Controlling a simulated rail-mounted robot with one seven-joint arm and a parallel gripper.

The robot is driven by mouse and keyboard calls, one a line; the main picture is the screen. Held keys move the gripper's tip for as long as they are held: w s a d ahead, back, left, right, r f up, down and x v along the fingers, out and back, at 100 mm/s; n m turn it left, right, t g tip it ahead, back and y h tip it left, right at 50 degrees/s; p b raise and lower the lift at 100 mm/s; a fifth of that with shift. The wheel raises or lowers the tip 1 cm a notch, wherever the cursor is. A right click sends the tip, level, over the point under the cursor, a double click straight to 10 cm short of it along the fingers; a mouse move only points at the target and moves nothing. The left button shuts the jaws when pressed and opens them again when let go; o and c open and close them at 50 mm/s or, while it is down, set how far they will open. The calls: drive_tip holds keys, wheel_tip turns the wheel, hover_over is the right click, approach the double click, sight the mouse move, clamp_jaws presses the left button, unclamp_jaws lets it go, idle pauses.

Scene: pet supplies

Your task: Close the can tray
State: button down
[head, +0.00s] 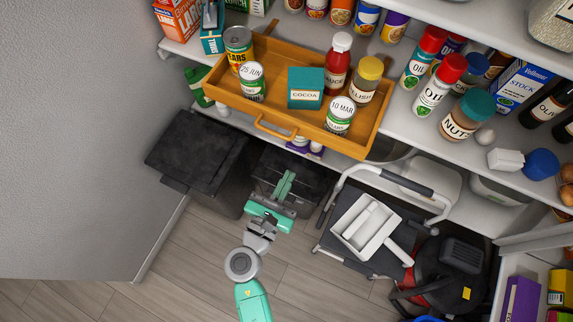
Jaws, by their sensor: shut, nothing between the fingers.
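The can tray (315,137) is a wooden pull-out tray on the shelf, jutting out over the shelf's front edge. It holds a yellow-labelled can, two white-labelled cans, a teal cocoa box (306,88), a red sauce bottle (336,65) and a yellow-lidded jar (366,80). A wooden bar handle (273,131) is on its front wall. My gripper (287,176), green and grey, is shut and empty. In the picture it is below the handle and apart from it, in front of the dark bins.
Bottles and jars (466,120) stand on the shelf to the right of the tray. Dark bins (198,150) stand below at left. A folding step stool (350,190) with a white caddy and a red-black vacuum (450,275) are at lower right. Wooden floor (190,280) is clear at lower left.

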sight(311, 134)
drive_tip(key=b+x, duration=0.1)
drive_tip(key=x, duration=1)
drive_tip(key=shift+r, duration=0.1)
drive_tip(key=shift+w, duration=0.1)
